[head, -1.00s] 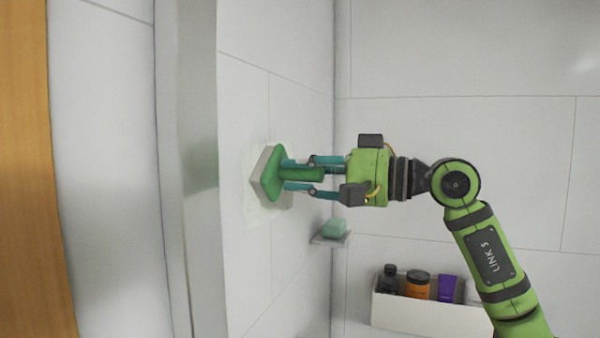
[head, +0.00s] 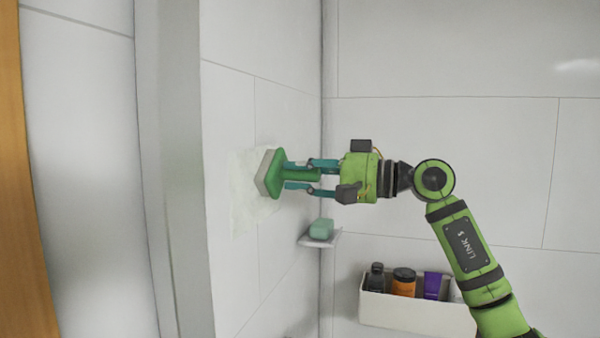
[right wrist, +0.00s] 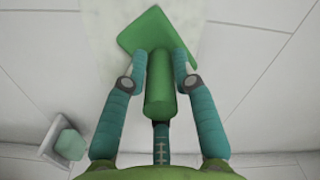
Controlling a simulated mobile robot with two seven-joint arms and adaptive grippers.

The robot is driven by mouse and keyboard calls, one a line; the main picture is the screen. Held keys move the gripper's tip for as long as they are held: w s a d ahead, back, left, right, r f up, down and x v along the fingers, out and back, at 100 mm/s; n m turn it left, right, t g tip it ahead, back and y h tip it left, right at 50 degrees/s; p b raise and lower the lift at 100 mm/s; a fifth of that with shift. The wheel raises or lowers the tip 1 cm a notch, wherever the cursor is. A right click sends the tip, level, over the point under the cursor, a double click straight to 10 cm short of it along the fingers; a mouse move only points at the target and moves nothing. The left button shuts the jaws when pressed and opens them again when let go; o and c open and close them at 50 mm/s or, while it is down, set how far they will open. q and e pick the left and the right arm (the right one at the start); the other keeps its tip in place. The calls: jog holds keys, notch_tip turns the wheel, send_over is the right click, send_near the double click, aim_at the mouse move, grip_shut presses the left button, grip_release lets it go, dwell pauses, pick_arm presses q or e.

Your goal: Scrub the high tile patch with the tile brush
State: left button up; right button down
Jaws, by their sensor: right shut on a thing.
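The tile brush (head: 276,174) has a green back and handle and a pale scrubbing face. My right gripper (head: 303,174) is shut on its handle. The pale face is turned toward the left tile wall and lies over the tile patch (head: 243,198), a faint off-white smear. I cannot tell for sure whether the face touches the wall. In the right wrist view the brush (right wrist: 158,85) sits between the teal fingers, with the patch (right wrist: 115,60) behind its plate. The brush hides part of the patch. My left gripper is not in view.
A corner shelf (head: 318,238) with a green soap bar (head: 321,228) is below the gripper. A white caddy (head: 415,313) with several bottles hangs on the back wall at lower right. A grey vertical frame edge (head: 175,170) stands left of the patch.

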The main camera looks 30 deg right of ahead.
jog(key=shift+w+d+r+p, duration=0.15)
jog(key=shift+w+d+p, duration=0.5)
jog(key=shift+w+d, duration=0.5)
jog(key=shift+d, duration=0.05)
jog(key=w+d+p, duration=0.2)
jog(key=shift+w+d+p, duration=0.1)
jog(key=shift+d+p, duration=0.2)
jog(key=b+v, duration=0.2)
jog(key=v, duration=0.4)
jog(key=shift+b, duration=0.3)
